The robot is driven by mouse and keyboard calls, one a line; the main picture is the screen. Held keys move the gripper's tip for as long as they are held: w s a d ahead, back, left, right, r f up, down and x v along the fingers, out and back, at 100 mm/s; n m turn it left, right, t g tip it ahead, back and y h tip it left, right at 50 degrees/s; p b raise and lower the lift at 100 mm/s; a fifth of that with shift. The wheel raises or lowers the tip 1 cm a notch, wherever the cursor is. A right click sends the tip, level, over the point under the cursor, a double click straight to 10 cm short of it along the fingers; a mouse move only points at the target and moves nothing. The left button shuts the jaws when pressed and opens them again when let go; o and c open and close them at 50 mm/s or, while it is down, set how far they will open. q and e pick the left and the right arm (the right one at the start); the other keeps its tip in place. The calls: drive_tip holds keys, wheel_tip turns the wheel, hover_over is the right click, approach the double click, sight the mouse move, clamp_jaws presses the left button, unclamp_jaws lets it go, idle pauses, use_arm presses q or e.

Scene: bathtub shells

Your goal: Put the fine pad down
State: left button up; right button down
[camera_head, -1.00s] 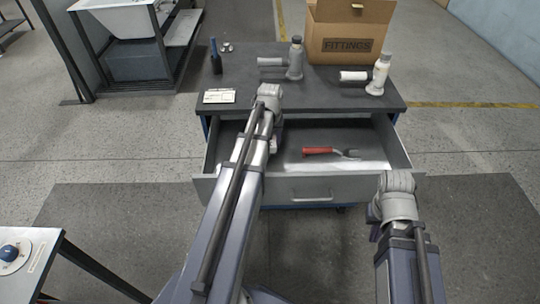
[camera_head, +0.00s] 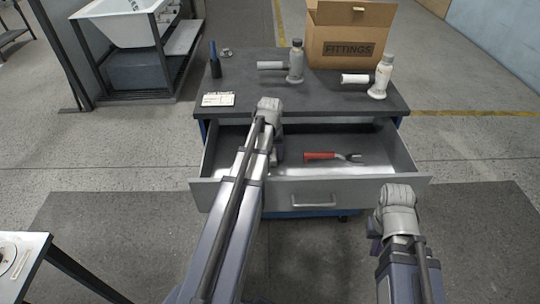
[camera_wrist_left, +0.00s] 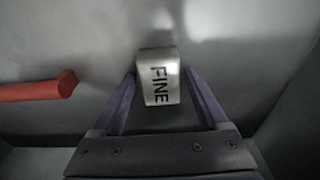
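The fine pad (camera_wrist_left: 160,85) is a small pale block with the word FINE on its face. In the left wrist view it sits between the two purple fingertips of my left gripper (camera_wrist_left: 160,72), which appear closed against its sides. My left gripper is over the open drawer (camera_head: 310,191) of the dark-topped bench; in the head view my own arm mostly hides it and the pad. How far the pad is above the drawer floor is hard to tell. My right gripper (camera_head: 375,235) hangs in front of the drawer's right end, its fingers mostly hidden.
A red-handled tool (camera_head: 325,156) lies in the drawer, right of my left arm. On the benchtop (camera_head: 300,98) stand two bottle-like fixtures (camera_head: 296,62) (camera_head: 381,77), a dark holder (camera_head: 215,66), a white card (camera_head: 217,99) and a FITTINGS box (camera_head: 348,35). The drawer's right part is clear.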

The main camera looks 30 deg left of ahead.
sight(271, 157)
use_arm(q)
drive_tip(key=shift+o, duration=0.6)
drive_tip(key=shift+f, duration=0.15)
drive_tip(key=shift+f+b, duration=0.2)
drive_tip(key=shift+b, duration=0.15)
drive_tip(key=r+p, duration=0.8)
drive_tip(key=shift+s+d, duration=0.3)
drive_tip(key=shift+s, duration=0.05)
